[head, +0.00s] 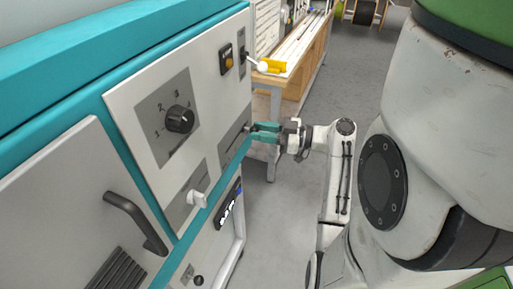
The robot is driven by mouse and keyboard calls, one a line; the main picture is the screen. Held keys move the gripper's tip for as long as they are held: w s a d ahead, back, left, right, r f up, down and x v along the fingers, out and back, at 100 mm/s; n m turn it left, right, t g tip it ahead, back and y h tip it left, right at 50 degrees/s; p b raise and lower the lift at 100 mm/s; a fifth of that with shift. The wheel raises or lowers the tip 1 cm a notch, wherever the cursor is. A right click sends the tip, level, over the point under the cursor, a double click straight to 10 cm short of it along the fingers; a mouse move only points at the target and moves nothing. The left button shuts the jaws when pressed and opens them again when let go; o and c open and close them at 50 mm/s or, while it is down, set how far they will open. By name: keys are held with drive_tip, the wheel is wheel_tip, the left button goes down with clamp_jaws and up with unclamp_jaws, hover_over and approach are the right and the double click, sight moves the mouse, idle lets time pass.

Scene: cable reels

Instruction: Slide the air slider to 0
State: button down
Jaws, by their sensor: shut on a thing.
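The machine's white control panel (205,75) with teal edging fills the left of the head view. My gripper (252,129) reaches the panel from the right, its teal fingers shut on a small slider knob at a grey plate (234,142). The knob is mostly hidden between the fingertips. I take this to be the air slider; its label and scale are too small to read, so its setting cannot be told.
A black rotary dial (180,119) with numbers is left of the plate. A white knob (197,198) sticks out below it. A dark door handle (137,222) juts out at lower left. A wooden bench (306,68) stands behind. Grey floor (285,215) is clear below my arm.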

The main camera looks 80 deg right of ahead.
drive_tip(key=d, duration=0.1)
drive_tip(key=d+b, duration=0.1)
drive_tip(key=shift+s+d, duration=0.35)
drive_tip(key=shift+d, duration=0.05)
drive_tip(key=c, duration=0.9)
unclamp_jaws()
drive_tip(key=shift+d, duration=0.1)
drive_tip(key=shift+o, duration=0.2)
drive_tip(key=s+b, duration=0.1)
drive_tip(key=s, duration=0.9)
drive_tip(key=shift+s+a+b, duration=0.25)
drive_tip(key=shift+s+b, duration=0.1)
drive_tip(key=shift+s, duration=0.05)
